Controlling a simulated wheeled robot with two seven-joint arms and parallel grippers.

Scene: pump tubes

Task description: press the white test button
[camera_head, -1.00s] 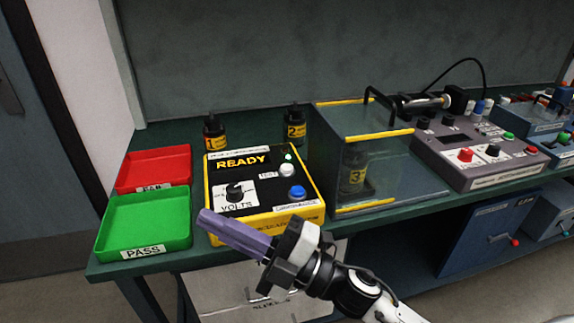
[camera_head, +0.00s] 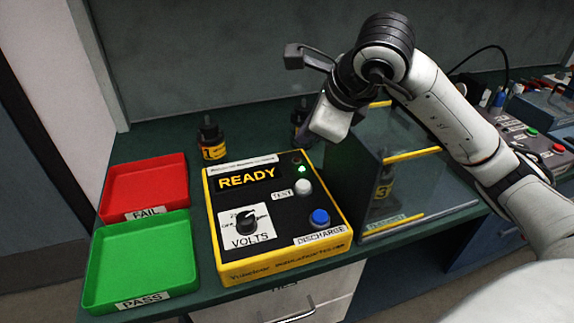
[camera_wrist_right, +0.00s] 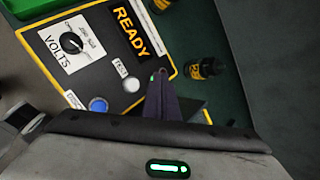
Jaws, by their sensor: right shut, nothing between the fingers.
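The white test button (camera_head: 304,187) stands on the black top of the yellow tester box (camera_head: 285,262), beside the TEST label and below a lit green light. The tester's display reads READY. The button also shows in the right wrist view (camera_wrist_right: 132,85), uncovered. My right gripper (camera_wrist_right: 158,78) is shut and empty, its dark purple fingers close beside the button on the green-light side. Whether they touch the panel I cannot tell. My left gripper is not in view.
A blue discharge button (camera_head: 319,218) and volts knob (camera_head: 246,222) share the panel. A red FAIL tray (camera_head: 147,160) and green PASS tray (camera_head: 140,225) lie left. Bottle 1 (camera_head: 211,145) stands behind. A clear box (camera_head: 410,155) with bottle 3 is close on the right, under my arm.

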